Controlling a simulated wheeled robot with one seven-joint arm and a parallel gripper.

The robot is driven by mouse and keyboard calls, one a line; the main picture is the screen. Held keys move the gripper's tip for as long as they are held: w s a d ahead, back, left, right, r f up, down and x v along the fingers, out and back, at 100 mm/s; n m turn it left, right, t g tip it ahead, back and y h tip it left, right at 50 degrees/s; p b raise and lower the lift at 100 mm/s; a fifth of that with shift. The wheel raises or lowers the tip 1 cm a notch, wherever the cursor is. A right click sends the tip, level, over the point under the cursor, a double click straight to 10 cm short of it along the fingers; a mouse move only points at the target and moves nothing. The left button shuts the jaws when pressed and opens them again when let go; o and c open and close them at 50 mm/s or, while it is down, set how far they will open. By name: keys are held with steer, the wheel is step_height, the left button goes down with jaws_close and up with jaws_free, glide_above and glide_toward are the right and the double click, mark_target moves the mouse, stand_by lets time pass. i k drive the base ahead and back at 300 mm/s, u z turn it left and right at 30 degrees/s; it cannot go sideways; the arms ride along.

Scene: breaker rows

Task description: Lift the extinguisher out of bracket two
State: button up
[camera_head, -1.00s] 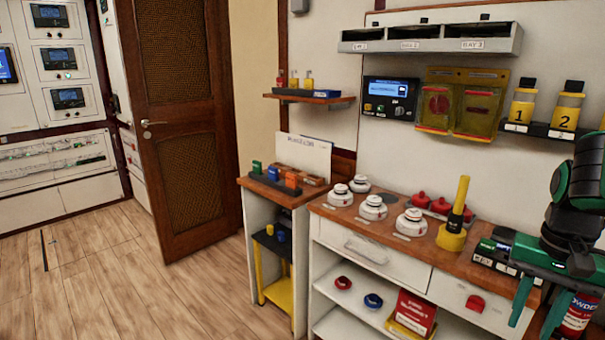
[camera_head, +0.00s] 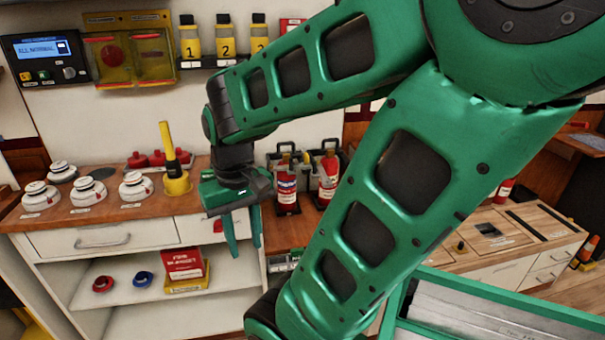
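Two red extinguishers with black handles, the left one (camera_head: 287,188) and the middle one (camera_head: 328,178), stand upright side by side in a dark rack (camera_head: 345,158) right of the wooden counter. Another red extinguisher (camera_head: 503,190) shows farther right, partly hidden behind my arm. I cannot read any bracket number, so I cannot tell which is bracket two. My gripper (camera_head: 245,250) points down, left of the left extinguisher and in front of the counter's right end. Its green fingers are apart with nothing between them. My arm hides much of the area right of the middle extinguisher.
A counter (camera_head: 120,215) at left holds white round detectors (camera_head: 90,190) and a yellow handled tool (camera_head: 175,170). Yellow bottles (camera_head: 225,40) stand on a wall shelf above. A wooden-topped cabinet (camera_head: 500,235) is at right. A green-rimmed tray (camera_head: 500,318) sits at the lower right.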

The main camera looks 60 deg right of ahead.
mark_target(330, 164)
steer(key=z, duration=1.8)
